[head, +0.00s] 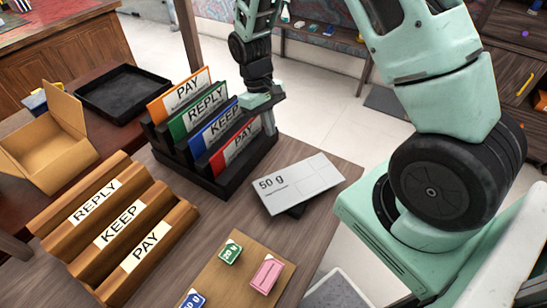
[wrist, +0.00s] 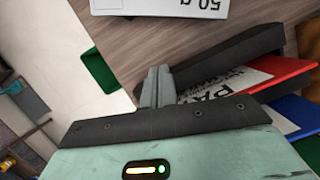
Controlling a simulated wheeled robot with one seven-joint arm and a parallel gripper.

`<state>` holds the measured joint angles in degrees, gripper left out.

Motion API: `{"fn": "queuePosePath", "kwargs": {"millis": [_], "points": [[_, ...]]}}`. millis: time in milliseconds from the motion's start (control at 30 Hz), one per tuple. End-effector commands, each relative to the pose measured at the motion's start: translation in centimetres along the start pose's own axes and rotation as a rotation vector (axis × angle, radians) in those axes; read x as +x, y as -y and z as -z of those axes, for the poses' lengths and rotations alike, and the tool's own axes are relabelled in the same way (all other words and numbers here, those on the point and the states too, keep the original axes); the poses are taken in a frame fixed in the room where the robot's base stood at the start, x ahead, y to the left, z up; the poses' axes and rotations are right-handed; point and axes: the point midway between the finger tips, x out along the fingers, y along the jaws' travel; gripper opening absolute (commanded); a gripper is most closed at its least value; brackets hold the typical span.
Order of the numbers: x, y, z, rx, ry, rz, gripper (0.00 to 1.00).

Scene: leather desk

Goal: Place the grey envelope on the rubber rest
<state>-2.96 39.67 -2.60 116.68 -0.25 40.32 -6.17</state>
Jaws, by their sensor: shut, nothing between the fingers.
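The grey envelope (head: 312,178), marked "50 g", lies on the desk's right part, near its edge. A dark flat piece (head: 297,211) shows from under its front edge; it may be the rubber rest, mostly hidden. The envelope's marked end (wrist: 160,5) shows at the top of the wrist view. My gripper (head: 269,125) is shut and empty, fingers pointing down at the right end of the black card rack, behind the envelope and apart from it. Its closed fingers (wrist: 156,87) show beside the rack in the wrist view.
The black rack (head: 230,178) holds upright PAY, REPLY and KEEP cards, including a red PAY card (head: 236,146) close to my gripper. A wooden stepped sorter (head: 120,225), an open cardboard box (head: 45,150) and a black tray (head: 122,92) stand left. A board (head: 236,275) with small coloured blocks lies in front.

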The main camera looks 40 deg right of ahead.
Motion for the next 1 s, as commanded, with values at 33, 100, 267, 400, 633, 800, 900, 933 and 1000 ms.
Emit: {"fn": "queuePosePath", "kwargs": {"millis": [33, 100, 267, 400, 633, 800, 900, 933, 1000], "points": [[0.8, 0.0, -0.1, 0.0, 0.004, 0.0, 0.0], [2.0, 0.1, -0.1, -0.001, 0.006, 0.0, 0.0], [5.3, 0.1, -0.2, 0.0, 0.006, 0.0, 0.0], [8.2, 0.1, -0.1, 0.0, 0.005, 0.0, 0.0], [9.6, 0.1, -2.7, 0.0, 0.002, 0.0, 0.0], [10.0, 0.1, -3.7, -0.001, 0.0, -0.001, 0.0], [10.1, 0.1, -3.9, -0.001, 0.0, -0.001, 0.0], [10.1, 0.1, -3.9, -0.001, 0.0, -0.001, 0.0], [10.1, 0.1, -3.9, -0.001, 0.0, -0.001, 0.0]]}}
